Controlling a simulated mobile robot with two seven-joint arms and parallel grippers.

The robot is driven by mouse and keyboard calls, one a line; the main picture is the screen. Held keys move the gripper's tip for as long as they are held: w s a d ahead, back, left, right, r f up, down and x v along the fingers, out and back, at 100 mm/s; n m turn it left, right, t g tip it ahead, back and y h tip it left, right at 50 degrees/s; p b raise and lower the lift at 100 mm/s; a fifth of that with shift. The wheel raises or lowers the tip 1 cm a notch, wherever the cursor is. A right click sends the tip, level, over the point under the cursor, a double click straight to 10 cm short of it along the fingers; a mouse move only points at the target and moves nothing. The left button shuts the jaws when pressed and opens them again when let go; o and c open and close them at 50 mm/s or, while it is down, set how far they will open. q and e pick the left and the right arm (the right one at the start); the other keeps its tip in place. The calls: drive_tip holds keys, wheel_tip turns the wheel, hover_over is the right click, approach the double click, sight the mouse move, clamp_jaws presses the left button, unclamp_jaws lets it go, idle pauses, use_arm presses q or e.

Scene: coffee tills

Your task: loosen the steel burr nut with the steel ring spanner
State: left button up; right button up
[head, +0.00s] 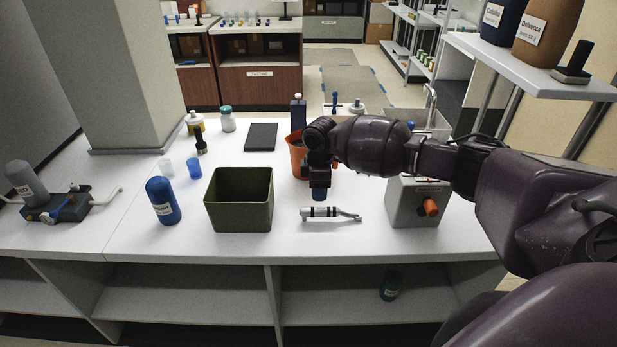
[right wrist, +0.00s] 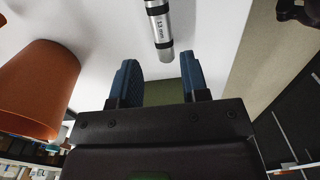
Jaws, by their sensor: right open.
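The steel ring spanner (head: 332,214) lies flat on the white counter, with dark bands on its grip and its thin end to the right. Its grip, marked "13 mm", shows in the right wrist view (right wrist: 160,28), beyond and between the fingertips. I cannot make out the steel burr nut in either view. My left gripper is not in view.
A grey box with an orange knob (head: 405,207) stands right of the spanner. A green bin (head: 240,215) stands to its left, with a blue bottle (head: 163,201) beyond. An orange pot (head: 298,155) stands behind my gripper. A shelf (head: 510,60) overhangs the right side.

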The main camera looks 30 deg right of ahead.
sight(319, 209)
drive_tip(key=shift+s+f, duration=0.1)
wheel_tip(319, 209, down, 4)
drive_tip(key=b, duration=0.3)
drive_tip(key=shift+s+f, duration=0.15)
use_arm(q)
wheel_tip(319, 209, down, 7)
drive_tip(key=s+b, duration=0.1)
drive_tip(key=b, duration=0.2)
use_arm(e)
wheel_tip(319, 209, down, 4)
drive_tip(key=shift+f, duration=0.1)
drive_tip(key=shift+r, duration=0.45)
drive_tip(key=shift+c, duration=1.2)
drive_tip(key=shift+r, duration=0.15)
drive_tip(key=c, duration=0.4)
clamp_jaws()
drive_tip(key=shift+r+p, duration=0.65)
drive_tip(key=shift+r, duration=0.1)
drive_tip(key=shift+r+p, duration=1.2)
drive_tip(key=shift+r, duration=0.6)
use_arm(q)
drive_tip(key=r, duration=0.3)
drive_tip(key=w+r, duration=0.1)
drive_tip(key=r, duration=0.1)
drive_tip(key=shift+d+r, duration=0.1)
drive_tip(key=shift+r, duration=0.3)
use_arm(e)
drive_tip(key=shift+f, duration=0.1)
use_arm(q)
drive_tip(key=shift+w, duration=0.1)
